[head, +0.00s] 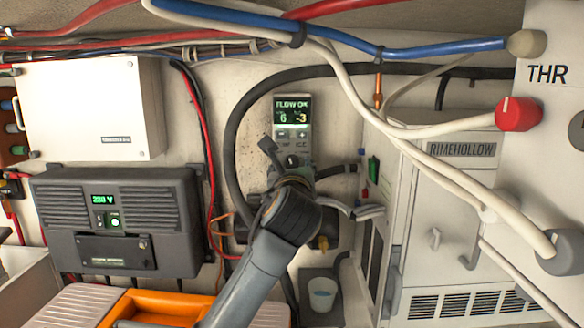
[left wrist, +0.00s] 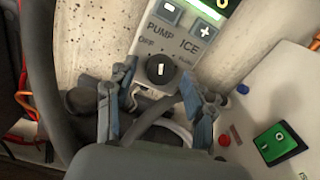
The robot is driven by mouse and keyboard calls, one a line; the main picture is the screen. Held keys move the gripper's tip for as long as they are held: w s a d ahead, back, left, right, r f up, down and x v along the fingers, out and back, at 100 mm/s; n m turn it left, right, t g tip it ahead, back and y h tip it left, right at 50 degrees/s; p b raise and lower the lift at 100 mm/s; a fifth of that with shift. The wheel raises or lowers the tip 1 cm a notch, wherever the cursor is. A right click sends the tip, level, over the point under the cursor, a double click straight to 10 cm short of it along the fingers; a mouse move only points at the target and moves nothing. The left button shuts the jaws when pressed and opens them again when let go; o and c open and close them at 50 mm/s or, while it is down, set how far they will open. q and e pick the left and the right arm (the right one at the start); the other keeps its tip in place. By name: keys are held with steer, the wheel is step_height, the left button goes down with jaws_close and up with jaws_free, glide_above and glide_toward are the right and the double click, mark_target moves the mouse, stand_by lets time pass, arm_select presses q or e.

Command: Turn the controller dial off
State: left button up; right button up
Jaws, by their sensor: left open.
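I see no clear contact. In the head view the left gripper (head: 288,168) partly covers the controller's lower end.
A thick black hose (head: 236,125) curves around the controller's left side. A white cabinet (head: 450,200) marked "RIMEHOLLOW" stands to the right, its side panel close by. A dark inverter box (head: 118,220) is at left. Cables (head: 400,150) cross the upper right.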

arm_select(q)
jaws_close()
steer(key=shift+n, duration=0.3)
steer(key=n, duration=0.3)
steer(key=shift+n, duration=0.4)
steer(key=shift+w+n+b, duration=0.1)
steer(key=shift+n+b, duration=0.3)
steer(key=shift+n, duration=1.8)
jaws_free()
